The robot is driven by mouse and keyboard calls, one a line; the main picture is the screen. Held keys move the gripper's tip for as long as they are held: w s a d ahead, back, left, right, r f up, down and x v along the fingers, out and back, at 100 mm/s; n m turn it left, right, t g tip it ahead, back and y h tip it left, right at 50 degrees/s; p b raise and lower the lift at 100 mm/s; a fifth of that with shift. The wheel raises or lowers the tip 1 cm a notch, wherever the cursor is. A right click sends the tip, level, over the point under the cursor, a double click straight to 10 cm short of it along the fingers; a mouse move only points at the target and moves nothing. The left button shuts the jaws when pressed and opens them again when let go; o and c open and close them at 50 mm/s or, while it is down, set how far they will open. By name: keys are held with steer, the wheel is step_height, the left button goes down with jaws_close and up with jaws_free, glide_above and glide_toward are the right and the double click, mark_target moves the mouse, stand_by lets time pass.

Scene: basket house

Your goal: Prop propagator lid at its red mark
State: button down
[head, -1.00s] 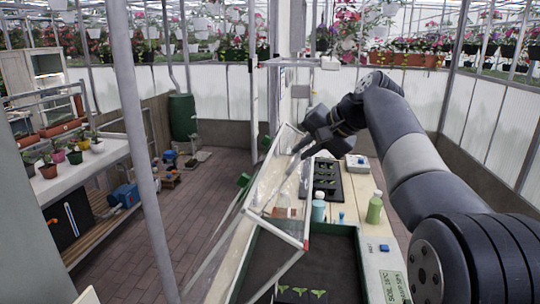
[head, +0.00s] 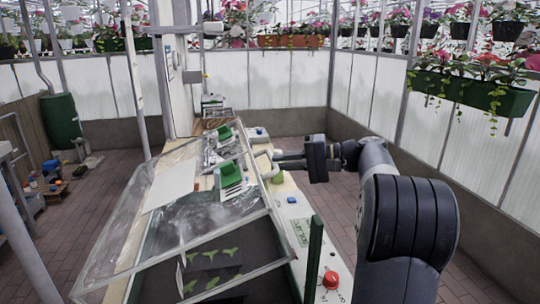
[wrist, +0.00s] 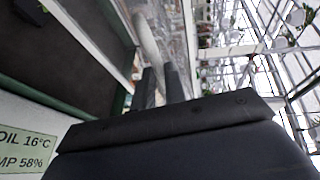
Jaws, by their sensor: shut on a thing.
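The propagator lid is a clear pane (head: 115,235) in a pale frame, tilted over the propagator. The propagator has dark soil (head: 215,250) with several green seedlings; its dark green rim (wrist: 35,120) shows in the wrist view. My gripper (head: 277,162) is at the lid's right side, shut on a pale bar-like part, seemingly the lid's handle (head: 262,164). In the wrist view the fingers (wrist: 158,85) close around this pale part (wrist: 145,38). I cannot make out a red mark on the lid. A red knob (head: 330,280) sits on the control panel at the front right.
A dark green upright post (head: 314,260) stands beside the red knob. A display plate (head: 302,232) lies along the bench's right side. Green and white items (head: 230,175) are behind the lid. A long flower planter (head: 470,95) hangs at right.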

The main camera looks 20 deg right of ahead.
steer(key=shift+d+f, duration=0.4)
steer(key=shift+f, duration=0.4)
steer(key=c, duration=1.5)
jaws_free()
steer(key=shift+o, duration=0.2)
steer(key=v, duration=1)
steer(key=shift+s+d, duration=0.2)
steer(key=shift+d, duration=0.2)
steer(key=shift+a+f, duration=0.1)
steer(key=r+x, duration=0.2)
steer(key=x, duration=0.8)
steer(key=shift+w+a+f, duration=0.2)
steer(key=shift+a+f, duration=0.25)
steer(key=shift+a, duration=0.1)
